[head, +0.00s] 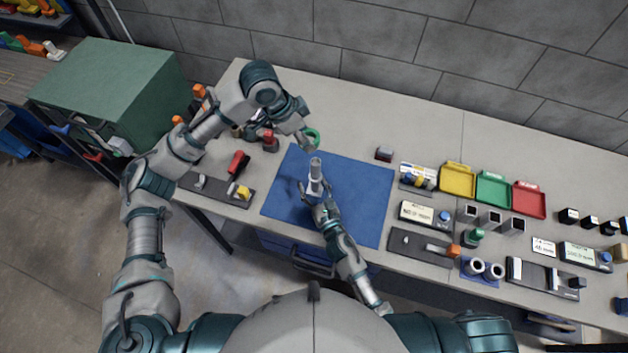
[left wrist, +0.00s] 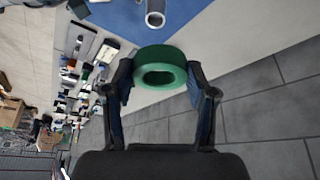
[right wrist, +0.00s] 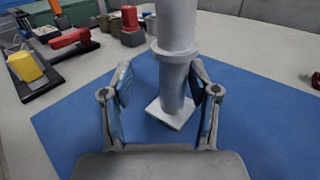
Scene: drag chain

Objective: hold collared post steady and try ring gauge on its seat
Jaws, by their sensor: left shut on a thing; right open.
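The collared post (head: 315,172) stands upright on the blue mat (head: 359,188), grey, with a square base and a collar partway up. In the right wrist view the post (right wrist: 176,75) stands between the fingers of my right gripper (right wrist: 160,100), which is open with gaps on both sides. My right gripper (head: 317,197) comes at the post from the near side. The green ring gauge (head: 312,135) is held by my left gripper (head: 305,136), above the mat's far edge and apart from the post. In the left wrist view the ring (left wrist: 160,70) is pinched between both fingers (left wrist: 160,82).
A dark tool board (head: 215,189) with red and yellow items lies left of the mat. Yellow (head: 457,180), green (head: 493,189) and red (head: 529,199) trays stand at the right. A small block (head: 384,153) sits by the mat's far right corner. The mat around the post is clear.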

